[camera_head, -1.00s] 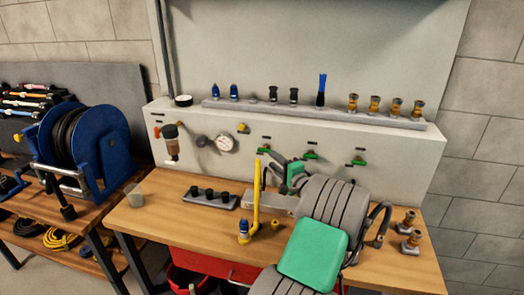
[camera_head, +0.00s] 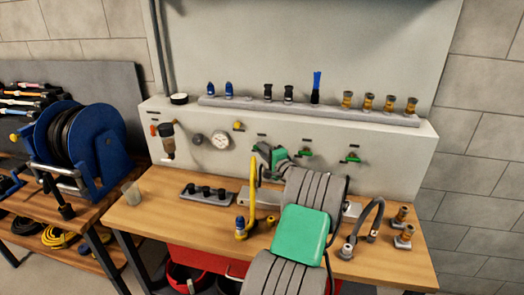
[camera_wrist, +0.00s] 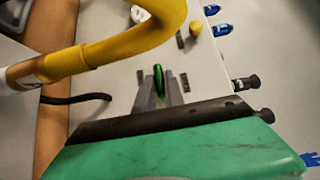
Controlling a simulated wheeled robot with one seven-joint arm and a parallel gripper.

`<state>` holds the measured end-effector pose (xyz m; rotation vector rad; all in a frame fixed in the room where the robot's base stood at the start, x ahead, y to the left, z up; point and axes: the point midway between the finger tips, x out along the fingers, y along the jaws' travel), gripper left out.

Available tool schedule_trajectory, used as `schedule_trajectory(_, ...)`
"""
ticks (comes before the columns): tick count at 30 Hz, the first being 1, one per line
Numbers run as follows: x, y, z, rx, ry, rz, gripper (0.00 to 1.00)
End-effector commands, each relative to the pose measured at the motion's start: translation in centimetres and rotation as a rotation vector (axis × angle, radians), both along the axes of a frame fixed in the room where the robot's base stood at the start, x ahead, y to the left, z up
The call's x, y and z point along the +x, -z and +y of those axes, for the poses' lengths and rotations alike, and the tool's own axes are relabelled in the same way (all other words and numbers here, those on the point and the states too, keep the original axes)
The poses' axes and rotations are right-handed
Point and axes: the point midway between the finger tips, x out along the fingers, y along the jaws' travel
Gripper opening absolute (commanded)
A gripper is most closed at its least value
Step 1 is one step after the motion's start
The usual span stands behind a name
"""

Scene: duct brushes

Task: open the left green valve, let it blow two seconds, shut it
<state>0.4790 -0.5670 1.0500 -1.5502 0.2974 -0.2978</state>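The left green valve's handle (camera_wrist: 158,78) shows in the wrist view as a green upright lever. It lies between the grey fingers of my gripper (camera_wrist: 160,88), near their tips. Contact with the fingers is unclear. In the head view my gripper (camera_head: 259,156) is at the panel, and it mostly hides the left valve. The middle green valve (camera_head: 305,153) and right green valve (camera_head: 352,158) show to its right, apart from my gripper.
A yellow bent pipe (camera_head: 253,195) stands on the bench (camera_head: 160,215) below my gripper; a large yellow curve (camera_wrist: 120,48) crosses the wrist view. A gauge (camera_head: 220,140) is left of the valves. Brass fittings (camera_head: 403,236) and a dark hose (camera_head: 368,225) are at right.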

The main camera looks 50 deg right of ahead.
Motion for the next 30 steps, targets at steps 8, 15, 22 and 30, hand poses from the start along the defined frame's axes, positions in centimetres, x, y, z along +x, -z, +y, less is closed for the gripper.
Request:
schedule_trajectory(8,0.03,0.02,0.04,0.0,-0.001,0.001,0.0)
schedule_trajectory(15,0.04,0.03,0.06,0.0,-0.001,0.001,0.0)
schedule_trajectory(22,0.06,-0.06,0.1,-0.009,-0.003,0.023,0.0)
schedule_trajectory(30,0.11,-0.36,0.14,-0.062,-0.003,0.142,0.0)
